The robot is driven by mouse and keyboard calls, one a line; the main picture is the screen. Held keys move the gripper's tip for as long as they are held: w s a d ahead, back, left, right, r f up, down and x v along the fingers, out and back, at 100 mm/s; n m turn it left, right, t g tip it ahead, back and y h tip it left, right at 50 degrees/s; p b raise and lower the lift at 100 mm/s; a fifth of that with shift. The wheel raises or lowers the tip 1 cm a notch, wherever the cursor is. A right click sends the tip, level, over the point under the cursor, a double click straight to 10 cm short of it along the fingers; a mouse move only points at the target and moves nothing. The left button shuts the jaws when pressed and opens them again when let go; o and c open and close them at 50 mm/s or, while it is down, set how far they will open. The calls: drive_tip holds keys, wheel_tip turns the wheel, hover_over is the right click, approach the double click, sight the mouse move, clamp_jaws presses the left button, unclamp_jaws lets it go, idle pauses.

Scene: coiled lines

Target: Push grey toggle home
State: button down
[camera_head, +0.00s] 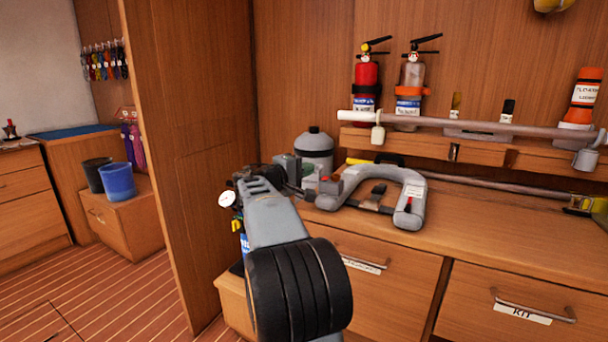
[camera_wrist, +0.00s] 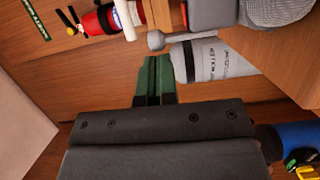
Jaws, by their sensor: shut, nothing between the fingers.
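My gripper (camera_head: 308,181) is over the left end of the counter, in front of a grey bottle; its fingertips are partly hidden in the head view. In the wrist view its green fingers (camera_wrist: 152,78) lie together with nothing between them. A short grey stem with a rounded end (camera_wrist: 156,41) shows just beyond the fingertips, apart from them. It may be the grey toggle, but I cannot tell for sure. The grey bottle (camera_wrist: 207,62) with printed text lies right of the fingertips in that view; it also shows in the head view (camera_head: 314,146).
A grey horseshoe-shaped piece (camera_head: 409,190) lies on the counter right of my gripper. A red extinguisher (camera_head: 367,78) and a grey one (camera_head: 411,77) stand behind, above a long pale rod (camera_head: 470,124). A wooden partition (camera_head: 190,150) stands at left. The counter's front right is clear.

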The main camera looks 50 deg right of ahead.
drive_tip(key=w+a+p, duration=0.1)
drive_tip(key=w+a, duration=0.2)
drive_tip(key=a, duration=0.9)
drive_tip(key=shift+w+a+r+p, duration=0.3)
drive_tip(key=shift+w+a, duration=0.05)
drive_tip(key=shift+w, duration=0.05)
drive_tip(key=s+a+r+t+y+p, duration=0.1)
drive_tip(key=s+a+y+p, duration=0.4)
drive_tip(key=a+p, duration=0.3)
drive_tip(key=s+a+r+n+t+y+p, duration=0.1)
drive_tip(key=s+a+r+t+y+p, duration=0.1)
drive_tip(key=s+a+y+p, duration=0.3)
drive_tip(key=s+a+r+t+y+p, duration=0.1)
drive_tip(key=s+a+y+p, duration=0.4)
drive_tip(key=a+p, duration=0.8)
drive_tip(key=y+p, duration=0.2)
drive_tip(key=y, duration=0.1)
drive_tip(key=shift+a+r+t+p, duration=0.15)
drive_tip(key=shift+r+t+p, duration=0.15)
drive_tip(key=shift+r+t, duration=0.1)
